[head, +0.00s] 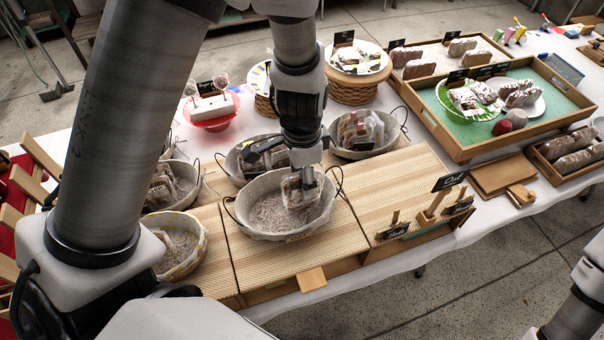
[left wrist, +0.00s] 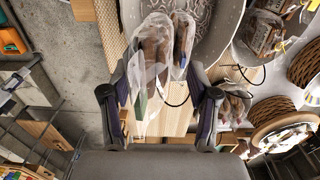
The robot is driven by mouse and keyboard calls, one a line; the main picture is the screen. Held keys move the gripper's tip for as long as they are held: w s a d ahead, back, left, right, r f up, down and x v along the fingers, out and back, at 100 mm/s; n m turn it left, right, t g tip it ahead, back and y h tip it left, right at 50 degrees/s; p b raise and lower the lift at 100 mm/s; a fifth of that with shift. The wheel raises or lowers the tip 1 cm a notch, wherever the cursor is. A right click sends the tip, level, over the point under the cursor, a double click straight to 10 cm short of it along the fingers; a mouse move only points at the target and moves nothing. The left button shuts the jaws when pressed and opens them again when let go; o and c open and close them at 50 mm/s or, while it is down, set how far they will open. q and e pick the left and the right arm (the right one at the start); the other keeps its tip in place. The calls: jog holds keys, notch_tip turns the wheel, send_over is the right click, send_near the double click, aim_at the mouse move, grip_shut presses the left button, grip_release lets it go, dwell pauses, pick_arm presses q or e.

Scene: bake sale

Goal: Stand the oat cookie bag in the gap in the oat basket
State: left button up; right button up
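A grey oval basket (head: 262,232) with crinkled paper filling stands at the middle of the table; its front label is too small to read. My left gripper (head: 306,178) points down over its right part. A clear bag of brown cookies (head: 299,194) stands upright there, right under and between the fingers. In the left wrist view two clear bags show side by side. The larger bag (left wrist: 152,48) reaches between the two fingers of the left gripper (left wrist: 160,98), which stand apart with space beside it. I cannot tell which bag is oat. My right gripper is out of view.
Other baskets with bags stand behind (head: 365,148) and at the left (head: 178,262). A black "Oat" sign (head: 449,181) stands on a wooden holder at right. The woven mat (head: 390,185) right of the basket is mostly clear. A green tray (head: 545,98) lies farther back.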

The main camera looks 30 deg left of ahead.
pick_arm(q)
jog(key=shift+w, duration=0.1)
notch_tip(320, 180, up, 13)
jog(key=shift+f, duration=0.15)
dwell(0.3)
